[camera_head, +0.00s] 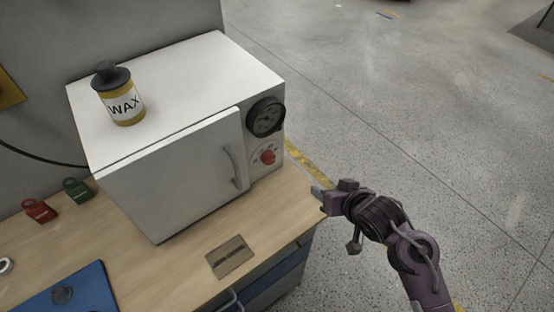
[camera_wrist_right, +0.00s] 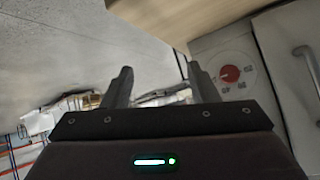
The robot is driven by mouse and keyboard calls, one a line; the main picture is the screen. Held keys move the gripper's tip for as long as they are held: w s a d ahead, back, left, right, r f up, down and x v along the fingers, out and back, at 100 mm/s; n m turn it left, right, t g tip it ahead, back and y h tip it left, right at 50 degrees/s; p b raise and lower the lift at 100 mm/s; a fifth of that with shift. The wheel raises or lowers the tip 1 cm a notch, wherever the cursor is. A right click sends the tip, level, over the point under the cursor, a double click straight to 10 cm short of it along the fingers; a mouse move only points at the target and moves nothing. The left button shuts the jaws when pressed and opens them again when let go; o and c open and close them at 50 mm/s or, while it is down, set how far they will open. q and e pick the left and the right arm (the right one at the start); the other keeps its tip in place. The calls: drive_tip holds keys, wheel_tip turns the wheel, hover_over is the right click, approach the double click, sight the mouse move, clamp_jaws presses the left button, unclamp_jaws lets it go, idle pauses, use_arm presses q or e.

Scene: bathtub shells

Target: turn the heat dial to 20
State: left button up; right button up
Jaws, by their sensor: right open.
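The heat dial (camera_head: 268,157) is a red knob on a white round scale at the right end of the white oven's (camera_head: 170,185) front. It also shows in the right wrist view (camera_wrist_right: 230,73), just to the right of the fingers. Its setting is too small to read. My right gripper (camera_head: 320,195) is in front of the oven's right side, apart from the dial. In the right wrist view the two fingers (camera_wrist_right: 160,88) stand apart with nothing between them. My left gripper is not in view.
A dark round gauge (camera_head: 265,117) sits above the dial, and a door handle (camera_head: 233,167) is left of it. A wax bottle (camera_head: 121,97) stands on the oven. A small brown sign (camera_head: 230,257) lies on the wooden bench (camera_head: 160,268). Open floor lies to the right.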

sight(272, 160)
drive_tip(key=w+a+y, duration=0.2)
drive_tip(key=a, duration=0.2)
drive_tip(key=w+a+r+y+p, duration=0.1)
drive_tip(key=w+a+y, duration=0.2)
drive_tip(key=a, duration=0.1)
drive_tip(key=w+a+m+y, duration=0.1)
drive_tip(key=w+a+y, duration=0.2)
drive_tip(key=a, duration=0.1)
drive_tip(key=shift+r+p, duration=0.15)
drive_tip(key=shift+p, duration=0.15)
drive_tip(key=shift+w+a+f, duration=0.2)
drive_tip(key=shift+w+a, duration=0.05)
drive_tip(key=shift+a, duration=0.1)
drive_tip(key=shift+c, duration=0.2)
drive_tip(key=c, duration=0.9)
